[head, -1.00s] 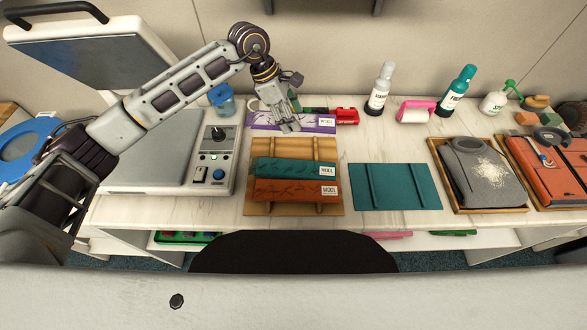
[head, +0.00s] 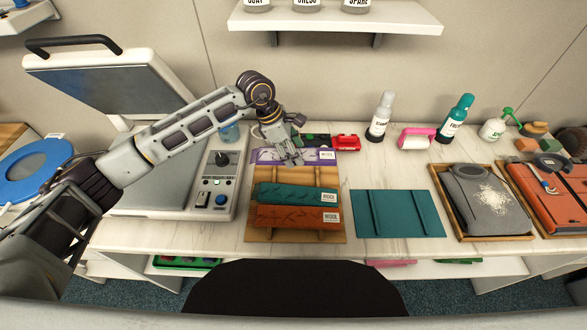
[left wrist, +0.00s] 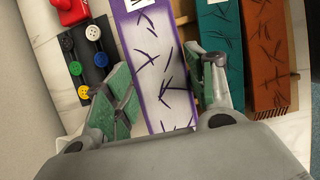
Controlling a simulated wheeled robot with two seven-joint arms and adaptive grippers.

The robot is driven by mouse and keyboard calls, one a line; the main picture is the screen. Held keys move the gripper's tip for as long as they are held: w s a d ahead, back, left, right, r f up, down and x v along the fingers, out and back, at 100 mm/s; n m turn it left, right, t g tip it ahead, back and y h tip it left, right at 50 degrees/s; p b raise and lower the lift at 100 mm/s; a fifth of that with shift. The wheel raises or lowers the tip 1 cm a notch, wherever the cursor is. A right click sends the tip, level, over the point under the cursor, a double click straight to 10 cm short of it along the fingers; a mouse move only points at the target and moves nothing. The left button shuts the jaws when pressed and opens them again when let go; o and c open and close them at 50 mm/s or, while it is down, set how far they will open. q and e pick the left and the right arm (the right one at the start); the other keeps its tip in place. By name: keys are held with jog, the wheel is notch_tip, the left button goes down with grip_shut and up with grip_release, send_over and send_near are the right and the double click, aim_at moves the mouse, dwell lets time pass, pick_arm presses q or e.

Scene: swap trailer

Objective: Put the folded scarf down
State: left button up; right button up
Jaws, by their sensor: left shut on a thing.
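A folded white scarf with a purple border and dark marks (head: 265,157) is at the back edge of the wooden rack (head: 253,178). It also shows in the left wrist view (left wrist: 160,60). My left gripper (head: 293,159) reaches down over it; its green-padded fingers (left wrist: 170,88) are on the scarf's two long sides, shut on it. I cannot tell whether the scarf touches the rack. A folded teal scarf (head: 290,194) and a folded orange scarf (head: 285,215) lie side by side on the rack, nearer me. My right gripper is out of view.
Left stands a press with a control panel (head: 212,190) and raised lid. Behind the scarf are a button card (left wrist: 90,62) and a red object (head: 346,142). A teal board (head: 400,214) and a tray with a grey garment (head: 482,195) lie to the right.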

pick_arm(q)
notch_tip(320, 180, down, 3)
jog(key=shift+r, duration=0.2)
jog(key=shift+f, duration=0.1)
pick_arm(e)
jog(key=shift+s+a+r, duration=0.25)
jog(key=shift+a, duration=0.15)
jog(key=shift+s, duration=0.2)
pick_arm(q)
jog(key=shift+f, duration=0.1)
jog(key=shift+f+p, duration=0.4)
jog(key=shift+f, duration=1.35)
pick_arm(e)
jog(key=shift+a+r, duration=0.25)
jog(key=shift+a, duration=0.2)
pick_arm(q)
jog(key=shift+f, duration=0.15)
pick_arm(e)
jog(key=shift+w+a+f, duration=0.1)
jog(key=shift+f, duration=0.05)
